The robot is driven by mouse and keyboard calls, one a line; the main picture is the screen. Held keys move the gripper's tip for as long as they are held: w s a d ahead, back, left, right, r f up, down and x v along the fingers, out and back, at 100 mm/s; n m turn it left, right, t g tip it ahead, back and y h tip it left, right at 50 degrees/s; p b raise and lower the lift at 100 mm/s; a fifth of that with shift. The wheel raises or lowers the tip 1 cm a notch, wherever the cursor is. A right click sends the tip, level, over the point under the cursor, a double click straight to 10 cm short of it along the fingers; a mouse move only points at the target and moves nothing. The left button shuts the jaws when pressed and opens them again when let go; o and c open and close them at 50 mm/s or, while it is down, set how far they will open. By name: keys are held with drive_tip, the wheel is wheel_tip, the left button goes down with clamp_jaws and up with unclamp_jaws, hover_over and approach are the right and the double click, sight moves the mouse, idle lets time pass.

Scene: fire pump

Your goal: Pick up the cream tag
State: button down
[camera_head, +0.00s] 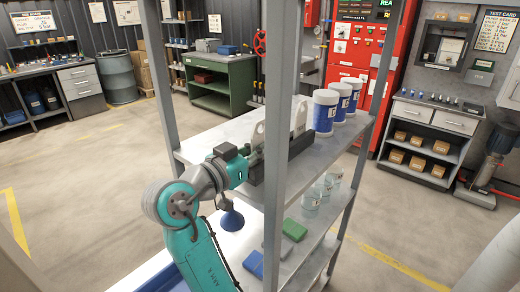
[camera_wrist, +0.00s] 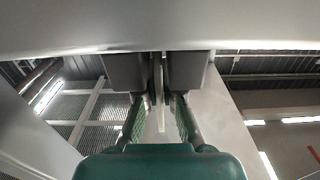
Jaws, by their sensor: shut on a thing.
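My gripper (camera_head: 258,160) reaches in over the upper shelf of the rack from the left, partly hidden by a grey post. In the wrist view its two grey finger pads (camera_wrist: 157,72) close from both sides on a thin pale plate (camera_wrist: 158,95), seen edge-on. This appears to be the cream tag. In the head view, a pale upright tag (camera_head: 258,134) with a hole stands at the gripper's tip. A second pale upright piece (camera_head: 299,115) stands just right of the post. I cannot tell whether the held tag touches the shelf.
The shelf (camera_head: 335,150) carries a dark block (camera_head: 300,142) beside the gripper and several blue-and-white canisters (camera_head: 325,111) to the right. Grey posts (camera_head: 281,110) stand close to my arm. Glasses (camera_head: 311,200) and a green box (camera_head: 293,229) sit on the lower shelf.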

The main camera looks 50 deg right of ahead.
wheel_tip(320, 180, up, 18)
drive_tip(key=shift+f, duration=0.15)
idle(0.4)
idle(0.8)
